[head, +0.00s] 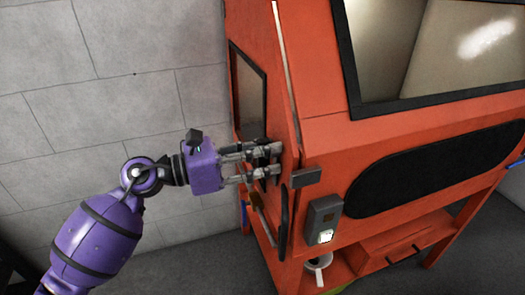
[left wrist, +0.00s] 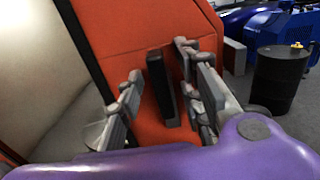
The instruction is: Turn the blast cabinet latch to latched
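The orange blast cabinet (head: 320,130) fills the right of the head view; its orange side panel (left wrist: 130,30) shows in the left wrist view. A dark upright bar (left wrist: 158,85), which looks like the latch handle, stands on this panel. My left gripper (head: 274,160) is at the cabinet's side, near the front corner. In the left wrist view its fingers (left wrist: 160,88) are apart, one on each side of the bar, with gaps visible. In the head view the fingers mostly hide the bar. My right gripper is not in view.
A grey block (head: 306,177) sticks out at the cabinet's front corner, close to the fingertips. A grey control box (head: 323,219) is below it. A dark bar (head: 283,222) is lower on the side. A black drum (left wrist: 278,80) stands farther off. The grey wall is at left.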

